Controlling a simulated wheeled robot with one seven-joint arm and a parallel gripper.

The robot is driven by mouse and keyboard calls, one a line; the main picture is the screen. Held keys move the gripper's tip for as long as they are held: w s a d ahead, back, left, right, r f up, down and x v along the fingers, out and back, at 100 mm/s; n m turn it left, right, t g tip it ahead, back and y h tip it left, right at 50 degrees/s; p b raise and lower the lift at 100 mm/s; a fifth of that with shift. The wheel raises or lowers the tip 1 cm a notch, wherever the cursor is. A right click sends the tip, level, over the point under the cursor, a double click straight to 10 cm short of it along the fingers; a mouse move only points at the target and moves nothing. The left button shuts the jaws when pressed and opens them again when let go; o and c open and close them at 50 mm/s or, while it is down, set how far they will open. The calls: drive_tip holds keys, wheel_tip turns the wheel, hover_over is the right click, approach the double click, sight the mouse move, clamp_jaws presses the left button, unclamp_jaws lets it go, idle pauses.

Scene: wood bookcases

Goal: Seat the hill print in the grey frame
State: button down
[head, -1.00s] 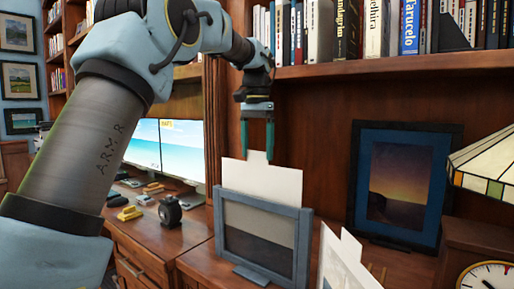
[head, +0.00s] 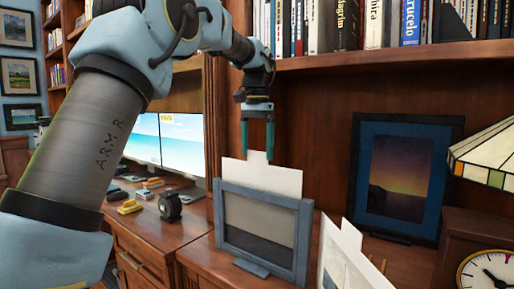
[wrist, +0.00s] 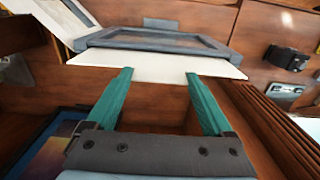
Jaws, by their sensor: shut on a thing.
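The grey frame (head: 303,245) stands on the wooden desktop, seen in the head view. The white card of the hill print (head: 285,181) sticks up above its top edge, with a narrow tab at the top. Grey tones over a dark band show in the frame's window; I cannot make out hills. My gripper (head: 256,157) points down, shut on the tab with a finger at each side. In the wrist view, my fingers (wrist: 158,73) reach to the card's top edge (wrist: 150,66), and the frame (wrist: 150,46) lies just beyond.
Another white tabbed print (head: 345,262) stands at the front right. A dark-blue framed sunset picture (head: 355,190) is behind to the right. A lamp (head: 485,160) and a clock (head: 487,274) stand at the right edge. A shelf of books (head: 390,55) hangs above; a tape dispenser (head: 170,206) is left.

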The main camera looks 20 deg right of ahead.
wheel_tip(320, 180, down, 8)
drive_tip(key=b, duration=0.4)
drive_tip(key=shift+r, duration=0.2)
idle(2.2)
unclamp_jaws()
drive_tip(key=shift+r, duration=0.2)
wheel_tip(320, 180, up, 10)
drive_tip(key=r+p, duration=0.1)
drive_tip(key=p, duration=0.1)
hover_over(257, 163)
drive_tip(key=shift+f, duration=0.25)
